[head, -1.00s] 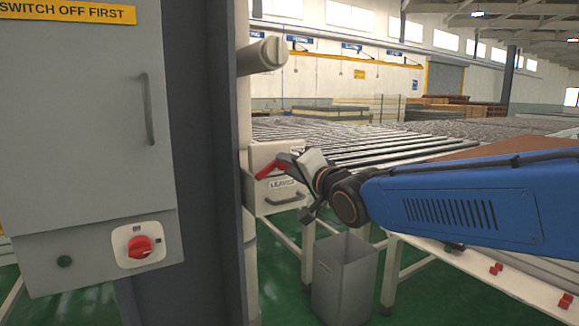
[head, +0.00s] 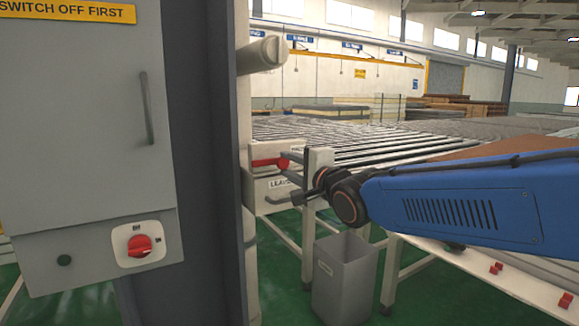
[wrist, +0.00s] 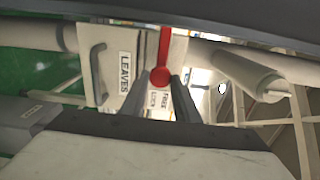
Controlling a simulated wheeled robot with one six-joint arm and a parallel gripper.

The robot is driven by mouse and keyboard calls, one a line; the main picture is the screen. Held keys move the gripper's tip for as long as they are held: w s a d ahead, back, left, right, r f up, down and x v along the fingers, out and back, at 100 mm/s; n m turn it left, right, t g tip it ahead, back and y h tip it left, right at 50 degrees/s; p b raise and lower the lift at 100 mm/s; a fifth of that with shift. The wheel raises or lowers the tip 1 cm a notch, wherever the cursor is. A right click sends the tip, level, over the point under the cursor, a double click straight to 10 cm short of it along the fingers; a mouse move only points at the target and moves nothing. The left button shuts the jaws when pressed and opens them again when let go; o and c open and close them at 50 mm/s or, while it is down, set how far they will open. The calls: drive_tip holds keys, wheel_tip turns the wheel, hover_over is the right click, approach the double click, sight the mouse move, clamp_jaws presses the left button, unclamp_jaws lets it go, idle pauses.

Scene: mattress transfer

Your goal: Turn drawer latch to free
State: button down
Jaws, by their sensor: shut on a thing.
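My gripper (head: 290,166) is at the lever's right end. In the wrist view, the lever (wrist: 164,45) ends in a round red knob between the two grey fingers of my gripper (wrist: 160,85), which are shut on it. Small FREE (wrist: 166,100) and LOCK (wrist: 153,98) labels show beside the knob. The drawer has a LEAVES label (wrist: 125,72) and a grey pull handle (wrist: 98,72). The fingers partly cover the drawer front.
A grey bin (head: 343,275) stands on the green floor below the drawer. A roller conveyor (head: 370,140) stretches behind it. A grey cabinet (head: 85,110) with a red rotary switch (head: 139,246) and a dark post (head: 205,150) stand close on the left.

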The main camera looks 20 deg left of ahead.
drive_tip(key=shift+f, duration=0.1)
drive_tip(key=c, duration=1.4)
unclamp_jaws()
drive_tip(key=v, duration=1.7)
drive_tip(key=shift+s, duration=0.2)
drive_tip(key=shift+d, duration=0.15)
